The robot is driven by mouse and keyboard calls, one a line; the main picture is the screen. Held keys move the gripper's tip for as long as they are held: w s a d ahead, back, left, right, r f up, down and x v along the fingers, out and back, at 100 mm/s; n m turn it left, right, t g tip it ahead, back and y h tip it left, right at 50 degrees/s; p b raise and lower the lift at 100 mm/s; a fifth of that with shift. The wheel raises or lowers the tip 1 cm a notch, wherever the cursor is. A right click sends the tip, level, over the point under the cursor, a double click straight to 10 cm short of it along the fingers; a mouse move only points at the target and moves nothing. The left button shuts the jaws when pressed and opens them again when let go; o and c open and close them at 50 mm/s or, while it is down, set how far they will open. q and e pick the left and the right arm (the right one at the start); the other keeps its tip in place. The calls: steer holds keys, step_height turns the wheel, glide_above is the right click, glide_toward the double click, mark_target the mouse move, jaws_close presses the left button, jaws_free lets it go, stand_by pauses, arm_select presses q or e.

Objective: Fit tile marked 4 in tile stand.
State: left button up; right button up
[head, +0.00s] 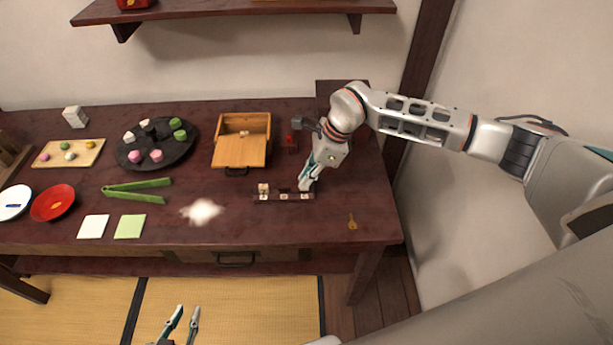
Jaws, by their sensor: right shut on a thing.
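The dark tile stand (273,198) lies near the front of the table, with several small pale marks along its front face. A small light tile (263,187) stands upright at its left end. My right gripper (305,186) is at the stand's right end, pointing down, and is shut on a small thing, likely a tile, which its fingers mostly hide. I cannot read a 4 on it, nor tell whether it is seated. My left gripper (183,324) is open and empty, low in front of the table.
A wooden box (259,124) with its lid drawn forward stands behind the stand, beside a small red object (292,139). The table right of the stand is mostly clear.

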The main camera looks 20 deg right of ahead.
steer(key=shift+f+b, duration=0.45)
steer(key=shift+f, duration=0.5)
steer(key=o, duration=0.7)
steer(key=shift+o, duration=0.2)
steer(key=shift+r, duration=0.15)
steer(key=shift+d+r, duration=0.2)
steer(key=shift+r, duration=0.15)
steer(key=v, duration=1.1)
steer(key=shift+s, duration=0.15)
